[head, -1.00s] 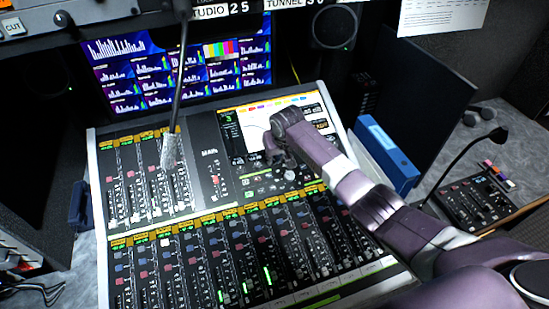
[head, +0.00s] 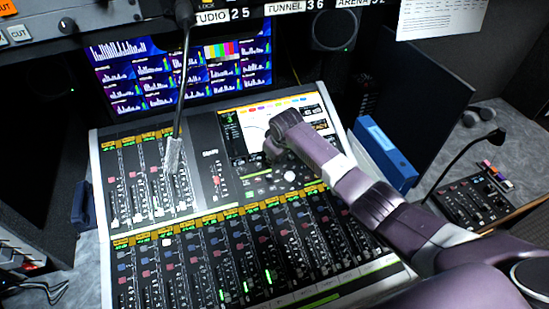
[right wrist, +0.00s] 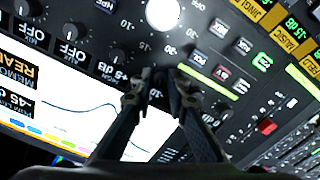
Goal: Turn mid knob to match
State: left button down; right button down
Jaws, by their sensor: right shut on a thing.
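The mixing console (head: 205,160) sits below the monitors, with its lit touchscreen (head: 240,138) at the upper right. My right gripper (head: 273,152) reaches in from the right, low over the controls beside the screen. In the right wrist view its two fingers (right wrist: 160,78) point at the panel, close together and shut on a small dark knob that they mostly hide. I cannot read that knob's label or pointer. Other dark knobs (right wrist: 73,31) marked "OFF" sit in a row left of the fingers. A large white knob (right wrist: 162,13) is beyond the fingertips. My left gripper is out of view.
Fader rows (head: 240,245) fill the console's lower half. A gooseneck microphone (head: 176,110) hangs over its left part. A blue binder (head: 388,155) stands to the right of the console, and a smaller panel (head: 472,200) with another gooseneck is farther right.

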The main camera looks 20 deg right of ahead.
jog(key=shift+n, duration=0.3)
jog(key=c, duration=1.9)
grip_release()
jog(key=v, duration=1.2)
